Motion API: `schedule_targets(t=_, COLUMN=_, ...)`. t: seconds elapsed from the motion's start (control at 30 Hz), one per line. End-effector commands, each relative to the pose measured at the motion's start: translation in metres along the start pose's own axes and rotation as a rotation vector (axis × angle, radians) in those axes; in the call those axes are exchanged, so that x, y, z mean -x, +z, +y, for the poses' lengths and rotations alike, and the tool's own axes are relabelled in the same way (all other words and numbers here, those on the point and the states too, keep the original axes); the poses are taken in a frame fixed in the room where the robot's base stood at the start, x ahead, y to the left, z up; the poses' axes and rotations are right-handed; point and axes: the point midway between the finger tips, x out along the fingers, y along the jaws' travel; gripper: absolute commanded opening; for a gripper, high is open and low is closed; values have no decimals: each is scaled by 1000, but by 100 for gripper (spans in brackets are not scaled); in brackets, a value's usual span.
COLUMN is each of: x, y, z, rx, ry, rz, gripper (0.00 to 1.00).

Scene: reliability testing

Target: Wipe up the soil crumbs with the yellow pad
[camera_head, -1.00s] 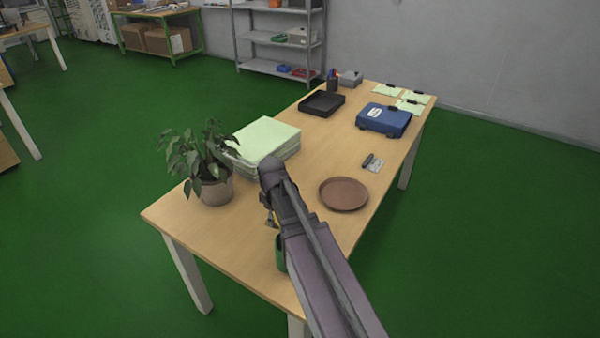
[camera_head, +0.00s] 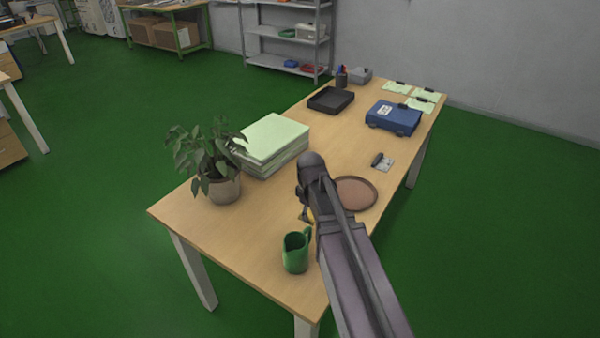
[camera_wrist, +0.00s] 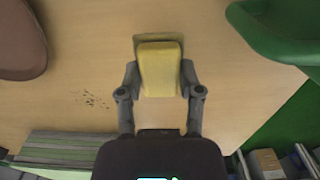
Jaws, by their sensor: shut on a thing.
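The yellow pad (camera_wrist: 160,72) is clamped between the two fingers of my gripper (camera_wrist: 159,80) in the wrist view. I cannot tell whether the pad touches the table. Dark soil crumbs (camera_wrist: 90,99) lie scattered on the wood to the left of the pad in the wrist view, apart from it. In the head view my gripper (camera_head: 306,214) is over the near half of the table (camera_head: 240,240), mostly hidden by my arm. The crumbs do not show in the head view.
A green pitcher (camera_head: 295,253) stands close to my gripper. A brown plate (camera_head: 357,193) is partly behind my arm. A potted plant (camera_head: 224,187) and a paper stack (camera_head: 272,139) stand at the left. A blue case (camera_head: 394,118) and black tray (camera_head: 331,99) are farther back.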

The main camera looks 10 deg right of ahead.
Motion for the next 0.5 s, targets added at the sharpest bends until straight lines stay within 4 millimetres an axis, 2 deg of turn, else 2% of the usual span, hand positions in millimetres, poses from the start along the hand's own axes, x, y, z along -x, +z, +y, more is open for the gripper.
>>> schedule_targets(t=0.27, x=3, y=-10, z=6, rx=5, ry=0, rz=0, gripper=9)
schedule_targets(t=0.5, x=13, y=-42, z=35, rx=8, ry=0, rz=0, gripper=9)
